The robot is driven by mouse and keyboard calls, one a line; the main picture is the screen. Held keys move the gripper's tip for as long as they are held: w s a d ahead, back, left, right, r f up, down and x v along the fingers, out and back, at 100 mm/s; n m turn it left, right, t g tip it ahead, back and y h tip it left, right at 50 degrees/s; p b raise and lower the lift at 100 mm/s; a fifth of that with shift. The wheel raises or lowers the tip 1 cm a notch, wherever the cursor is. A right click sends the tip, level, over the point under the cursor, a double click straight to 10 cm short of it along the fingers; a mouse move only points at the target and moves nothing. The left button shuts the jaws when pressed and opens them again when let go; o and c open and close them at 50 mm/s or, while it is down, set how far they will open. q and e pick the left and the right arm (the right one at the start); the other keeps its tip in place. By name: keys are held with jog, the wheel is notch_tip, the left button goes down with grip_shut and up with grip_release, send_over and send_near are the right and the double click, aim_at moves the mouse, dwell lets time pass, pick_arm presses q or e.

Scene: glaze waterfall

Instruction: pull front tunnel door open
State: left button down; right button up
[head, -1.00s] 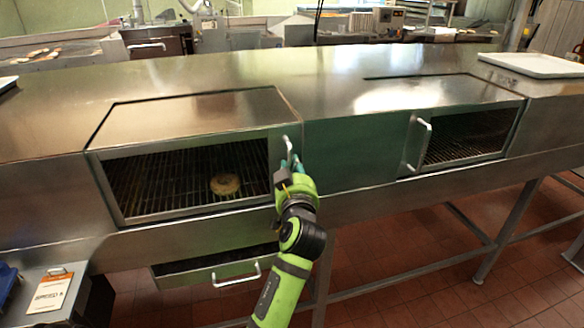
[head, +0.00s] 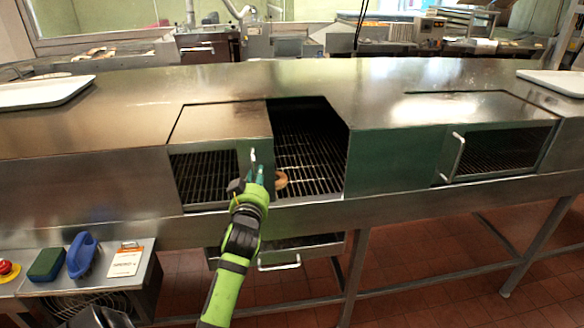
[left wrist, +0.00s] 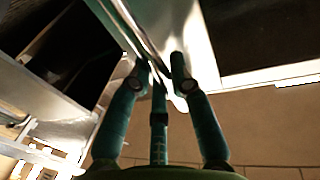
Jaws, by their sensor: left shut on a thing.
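The front tunnel door (head: 222,124) is a steel hood with a barred front window, on the left part of the long steel tunnel. It stands slid to the left, leaving an open gap on its right where the wire grate (head: 308,150) shows. Its upright handle (head: 252,160) is at the door's right edge. My left gripper (head: 257,174) is shut on this handle. In the left wrist view the green fingers (left wrist: 158,68) close around the shiny handle bar. A ring doughnut (head: 281,180) lies on the grate just right of the gripper, partly hidden. My right gripper is not in view.
A second door with a handle (head: 455,157) is shut at the right. A lower tray handle (head: 279,264) sits under the tunnel. White trays (head: 40,92) (head: 556,82) rest on top at both ends. A control box (head: 95,284) stands at lower left.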

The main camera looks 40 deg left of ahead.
aim_at(198, 173)
pick_arm(q)
jog(key=s+a+p, duration=0.1)
jog(key=s+a, duration=0.2)
jog(key=s+a+p, duration=0.1)
jog(key=s+a, duration=0.1)
jog(key=s, duration=0.1)
jog(key=shift+s+a+r, duration=0.2)
jog(key=shift+s+a, duration=0.15)
jog(key=shift+a, duration=0.05)
jog(key=s+a+p, duration=0.1)
jog(key=s+a, duration=0.3)
jog(key=shift+s+p, duration=0.3)
jog(key=shift+p, duration=0.05)
jog(key=shift+s+a+f, duration=0.1)
jog(key=shift+s+a, duration=0.25)
jog(key=shift+s, duration=0.15)
jog(key=c, duration=1.1)
grip_release()
jog(key=shift+w, duration=0.1)
jog(key=shift+a+f, duration=0.1)
jog(key=shift+f, duration=0.1)
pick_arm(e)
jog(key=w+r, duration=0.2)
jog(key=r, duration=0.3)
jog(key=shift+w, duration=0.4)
pick_arm(q)
jog(key=v, duration=1.2)
